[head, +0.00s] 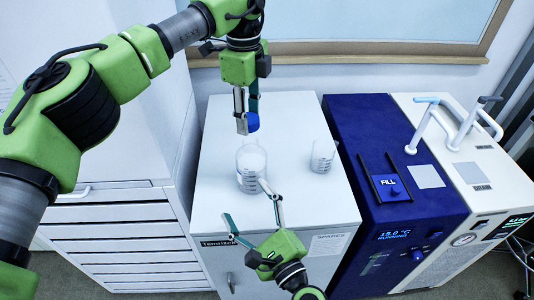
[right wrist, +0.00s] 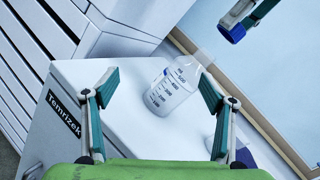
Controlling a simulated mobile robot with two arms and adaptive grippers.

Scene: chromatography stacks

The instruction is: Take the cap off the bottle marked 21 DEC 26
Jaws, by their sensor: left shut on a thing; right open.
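A clear bottle (head: 250,178) with whitish contents and dark graduation marks stands upright on the white cabinet top; its date marking is not legible. It also shows in the right wrist view (right wrist: 170,92), its neck bare. My left gripper (head: 246,118) is shut on a blue cap (head: 253,122) and holds it above the bottle, apart from the neck. The cap also shows in the right wrist view (right wrist: 234,33). My right gripper (head: 244,199) is open in front of the bottle, its fingers spread and not closed on it.
A second clear graduated vessel (head: 322,158) stands to the right on the cabinet top (head: 300,110). A blue unit marked FILL (head: 372,140) and a white machine with pipes (head: 470,165) stand further right. White drawers (head: 125,240) are at left.

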